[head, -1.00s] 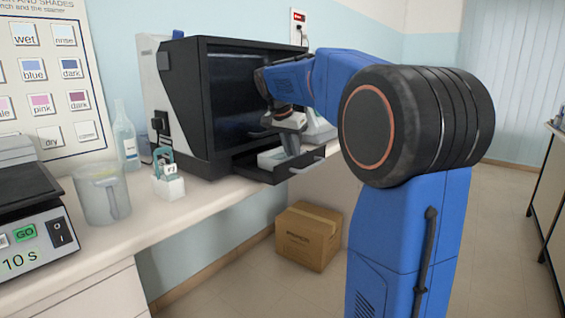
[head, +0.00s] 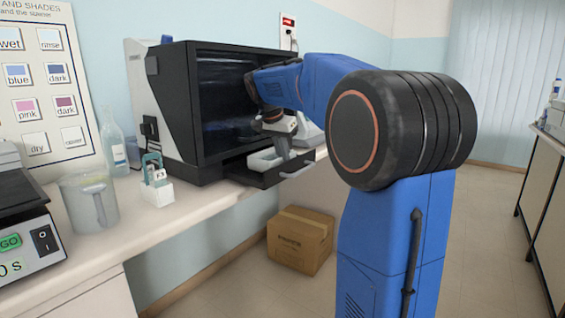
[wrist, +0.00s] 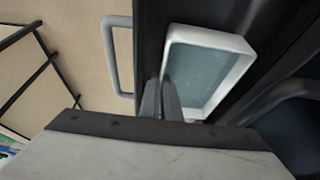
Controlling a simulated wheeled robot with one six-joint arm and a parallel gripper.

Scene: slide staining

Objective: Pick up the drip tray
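The drip tray is a small white rectangular tray with a grey-blue inside (wrist: 238,44). It also shows in the head view (head: 262,162), at the open black drawer (head: 240,175) under the dark-windowed machine. My gripper (wrist: 162,92) points down at the tray's near-left wall, and its two fingers are close together with that wall between them. In the head view my gripper (head: 283,150) is over the tray's right side. The tray looks level. Its contact with the drawer floor is hidden.
The drawer's handle (wrist: 112,55) sticks out beside the tray. The black machine (head: 235,100) rises right behind. A beaker (head: 88,200), a white rack (head: 157,190) and a bottle (head: 115,150) stand left on the bench. A cardboard box (head: 300,240) lies on the floor below.

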